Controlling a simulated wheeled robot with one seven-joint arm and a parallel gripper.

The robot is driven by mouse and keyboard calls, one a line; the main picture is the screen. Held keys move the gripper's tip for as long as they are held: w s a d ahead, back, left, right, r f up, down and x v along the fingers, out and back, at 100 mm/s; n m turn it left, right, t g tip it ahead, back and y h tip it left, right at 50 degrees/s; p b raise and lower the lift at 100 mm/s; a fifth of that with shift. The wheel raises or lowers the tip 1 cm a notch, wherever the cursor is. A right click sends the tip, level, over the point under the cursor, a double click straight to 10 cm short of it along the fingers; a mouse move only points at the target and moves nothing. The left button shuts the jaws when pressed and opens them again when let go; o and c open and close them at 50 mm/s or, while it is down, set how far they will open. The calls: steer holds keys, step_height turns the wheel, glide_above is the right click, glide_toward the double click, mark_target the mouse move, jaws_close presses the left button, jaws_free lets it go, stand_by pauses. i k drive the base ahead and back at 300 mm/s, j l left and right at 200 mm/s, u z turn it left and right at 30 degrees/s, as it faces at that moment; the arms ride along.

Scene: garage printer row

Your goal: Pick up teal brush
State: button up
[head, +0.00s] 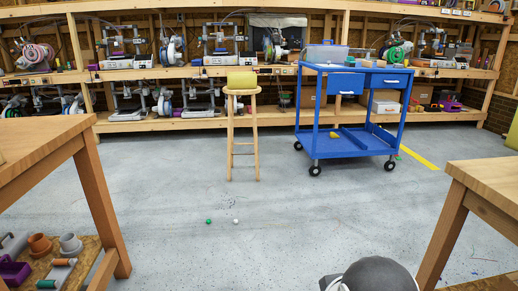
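I cannot make out a teal brush in the head view. The small green ball-like thing (209,221) on the floor is round and does not look like a brush. My gripper does not show. A dark grey rounded part at the bottom edge, right of centre, may be mine, but no fingers are visible there. Small things on the blue cart (354,78) and on the printer shelves are too small to identify.
A wooden stool (243,89) with a yellow-green thing (242,79) on it stands ahead. Wooden tables flank me at left (45,145) and right (490,180). A white ball (236,221) lies on the floor. The middle floor is mostly clear. Printer shelves (180,72) line the back.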

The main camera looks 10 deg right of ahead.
mark_target(350, 63)
steer(key=i+z, duration=0.2)
steer(key=i, duration=0.4)
steer(key=i+z, duration=0.2)
steer(key=i, duration=0.35)
steer(key=i+j+z, duration=0.15)
steer(key=i, duration=0.4)
steer(key=i+j+z, duration=0.2)
steer(key=i, duration=0.4)
steer(key=i+z, duration=0.15)
steer(key=i, duration=0.6)
steer(key=u, duration=1.35)
steer(key=k+l, duration=0.1)
steer(key=k, duration=0.25)
steer(key=k+l, duration=0.1)
steer(key=k, duration=0.25)
